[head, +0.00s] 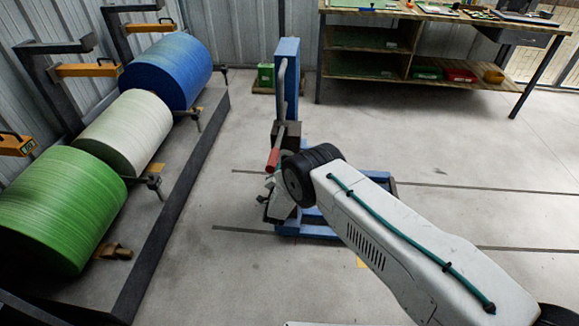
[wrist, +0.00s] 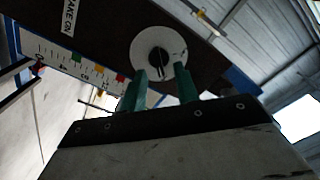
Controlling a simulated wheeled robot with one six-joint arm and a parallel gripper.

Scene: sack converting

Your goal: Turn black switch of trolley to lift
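The blue trolley (head: 288,80) stands on the floor in the middle of the head view, with an upright column and a low base. In the wrist view, its dark panel (wrist: 100,38) carries a round white disc (wrist: 140,44) with the black switch (wrist: 160,62) at its centre. My gripper (wrist: 160,72) has two green fingers, spread apart, with their tips in front of the disc's lower edge. The switch shows between the fingertips; I cannot tell whether they touch it. In the head view my arm hides the switch and most of the gripper.
A red-ended lever (head: 273,160) sticks out from the trolley's column. A rack with blue (head: 165,70), white (head: 125,130) and green (head: 60,205) rolls stands at left. A workbench (head: 440,15) is at the back. Floor right of the trolley is clear.

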